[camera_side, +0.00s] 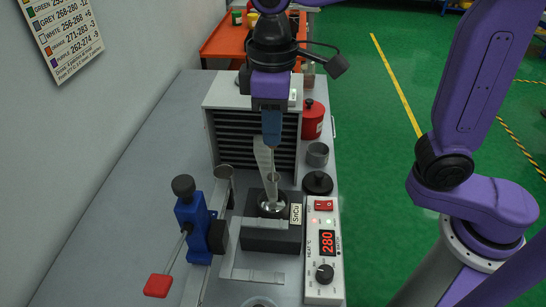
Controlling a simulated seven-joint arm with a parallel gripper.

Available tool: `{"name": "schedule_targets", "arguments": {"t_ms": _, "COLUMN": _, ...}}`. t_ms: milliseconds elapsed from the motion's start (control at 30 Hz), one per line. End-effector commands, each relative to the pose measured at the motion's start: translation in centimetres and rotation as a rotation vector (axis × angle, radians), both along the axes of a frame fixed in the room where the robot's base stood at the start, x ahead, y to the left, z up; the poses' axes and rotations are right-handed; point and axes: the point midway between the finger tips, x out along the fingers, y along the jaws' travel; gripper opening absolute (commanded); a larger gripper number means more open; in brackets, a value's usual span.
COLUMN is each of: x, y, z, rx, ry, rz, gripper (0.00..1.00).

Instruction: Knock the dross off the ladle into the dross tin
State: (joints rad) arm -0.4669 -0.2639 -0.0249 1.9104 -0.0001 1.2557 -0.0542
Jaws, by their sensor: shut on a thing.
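My gripper (272,143) points straight down above the solder pot and is shut on the ladle's thin upright handle. The ladle (272,181) hangs below the fingers, with its small cup at or just above the mouth of the pot (272,207). I cannot tell whether the cup touches the metal, and any dross on it is too small to see. A pale strip (263,156) shows beside the handle. A grey open tin (317,152), which looks like the dross tin, stands right of and behind the pot, apart from the ladle.
A black round lid (317,183) lies in front of the tin, and a red canister (312,117) stands behind it. The heater box (327,243) reads 280. A blue clamp with a red-ended lever (192,225) stands left. A louvred grey unit (228,137) is behind the pot.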

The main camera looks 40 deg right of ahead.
Motion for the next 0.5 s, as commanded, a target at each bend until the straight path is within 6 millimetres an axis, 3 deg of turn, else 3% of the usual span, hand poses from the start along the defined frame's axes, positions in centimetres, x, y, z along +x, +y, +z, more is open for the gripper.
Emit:
{"name": "schedule_targets", "arguments": {"t_ms": 133, "x": 0.0, "y": 0.0, "z": 0.6, "rx": 0.001, "ry": -0.001, "rz": 0.000, "gripper": 0.00}}
{"name": "schedule_targets", "arguments": {"t_ms": 233, "x": 0.1, "y": 0.1, "z": 2.1, "rx": 0.004, "ry": -0.004, "rz": 0.000, "gripper": 0.00}}
{"name": "schedule_targets", "arguments": {"t_ms": 500, "x": 0.1, "y": 0.1, "z": 9.6, "rx": 0.005, "ry": -0.005, "rz": 0.000, "gripper": 0.00}}
